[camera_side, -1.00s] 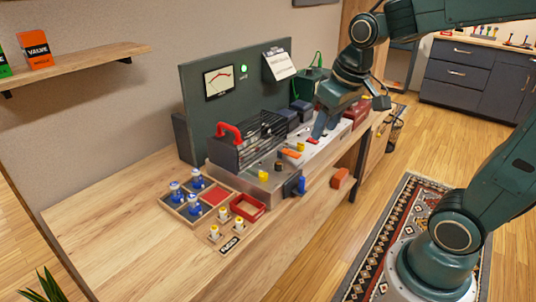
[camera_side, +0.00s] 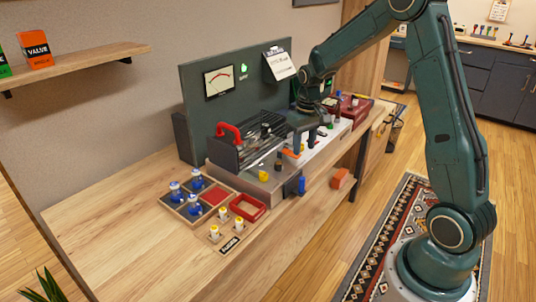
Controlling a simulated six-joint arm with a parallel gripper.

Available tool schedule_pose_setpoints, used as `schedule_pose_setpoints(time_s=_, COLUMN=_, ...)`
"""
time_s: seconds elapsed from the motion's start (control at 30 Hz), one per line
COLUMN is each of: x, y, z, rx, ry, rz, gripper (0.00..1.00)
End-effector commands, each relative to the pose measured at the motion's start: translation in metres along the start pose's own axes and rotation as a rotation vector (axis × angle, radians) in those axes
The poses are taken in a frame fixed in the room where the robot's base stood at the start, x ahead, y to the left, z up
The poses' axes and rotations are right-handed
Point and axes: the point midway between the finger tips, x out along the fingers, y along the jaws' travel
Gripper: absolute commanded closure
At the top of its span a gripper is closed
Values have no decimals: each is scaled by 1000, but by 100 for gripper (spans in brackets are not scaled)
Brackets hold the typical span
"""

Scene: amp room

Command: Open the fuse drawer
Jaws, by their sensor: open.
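The amplifier chassis (camera_side: 252,185) stands on the wooden bench against a dark green back panel. A small dark block (camera_side: 290,187) with a blue part (camera_side: 301,185) sits at its front face near the right corner; it may be the fuse drawer, but I cannot tell how far out it stands. My gripper (camera_side: 309,147) is open, fingers pointing down, over the light top of the chassis, behind and above the dark block. Nothing shows between its fingers. My gripper and wrist hide part of the chassis top.
A black cage with a red handle (camera_side: 229,130) stands on the chassis. A compartment tray (camera_side: 184,214) with blue-based tubes, a red tray (camera_side: 250,207) and small yellow-topped pieces (camera_side: 239,223) sit front left. The bench's left side is clear.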

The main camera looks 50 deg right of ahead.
Motion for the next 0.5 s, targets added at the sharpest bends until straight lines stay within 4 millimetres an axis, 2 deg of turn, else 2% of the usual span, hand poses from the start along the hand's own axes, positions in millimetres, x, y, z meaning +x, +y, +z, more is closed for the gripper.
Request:
schedule_pose_setpoints(time_s=0.03, x=10, y=5, z=-3, rx=8, ry=-13, rz=-1, gripper=59)
schedule_pose_setpoints(time_s=0.2, x=27, y=14, z=-8, rx=21, ry=-32, rz=-3, gripper=59)
schedule_pose_setpoints(time_s=0.5, x=31, y=16, z=-10, rx=23, ry=-35, rz=-3, gripper=59)
